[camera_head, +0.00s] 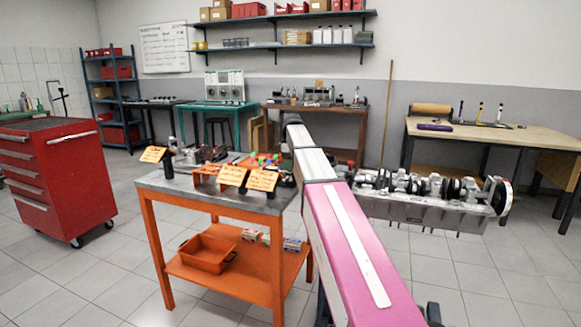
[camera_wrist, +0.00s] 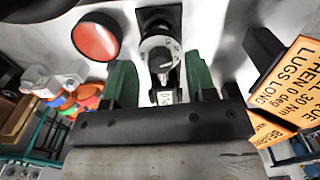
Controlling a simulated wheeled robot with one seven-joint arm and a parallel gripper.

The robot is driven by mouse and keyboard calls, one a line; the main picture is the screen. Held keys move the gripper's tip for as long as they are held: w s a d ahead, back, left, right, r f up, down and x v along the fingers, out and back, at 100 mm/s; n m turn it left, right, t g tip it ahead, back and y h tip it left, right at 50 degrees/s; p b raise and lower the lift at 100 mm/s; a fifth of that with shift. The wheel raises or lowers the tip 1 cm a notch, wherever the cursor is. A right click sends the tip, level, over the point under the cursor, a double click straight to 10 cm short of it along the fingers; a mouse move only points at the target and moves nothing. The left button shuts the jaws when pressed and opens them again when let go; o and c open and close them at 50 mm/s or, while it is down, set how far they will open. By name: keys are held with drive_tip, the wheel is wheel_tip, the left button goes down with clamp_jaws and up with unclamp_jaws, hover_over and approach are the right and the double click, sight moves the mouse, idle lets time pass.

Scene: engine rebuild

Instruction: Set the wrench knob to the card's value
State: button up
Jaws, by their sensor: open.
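In the wrist view, my gripper (camera_wrist: 159,72) is open, its two green fingers apart. A grey, ring-shaped knob with dark marks (camera_wrist: 159,44) shows between and beyond the fingers, joined to a dark shaft. I take it for the wrench knob. No finger visibly touches it, and its setting is too small to read. A small pale label (camera_wrist: 163,97) sits below it. An orange card (camera_wrist: 292,88) at the right shows tilted text including "30 Nm", "0 deg" and "LUGS LONG"; part is hidden. In the head view, orange cards (camera_head: 232,176) stand on the cart, and my arm hides the gripper.
A red disc with a black rim (camera_wrist: 96,40) is left of the knob. A dark post (camera_wrist: 265,52) stands beside the card. Coloured rings (camera_wrist: 72,104) lie farther left. The cart's grey top (camera_head: 172,182) is crowded; an engine block (camera_head: 430,207) stands to the right.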

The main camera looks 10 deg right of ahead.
drive_tip(key=shift+f, duration=0.45)
drive_tip(key=c, duration=0.9)
drive_tip(key=shift+c, duration=0.2)
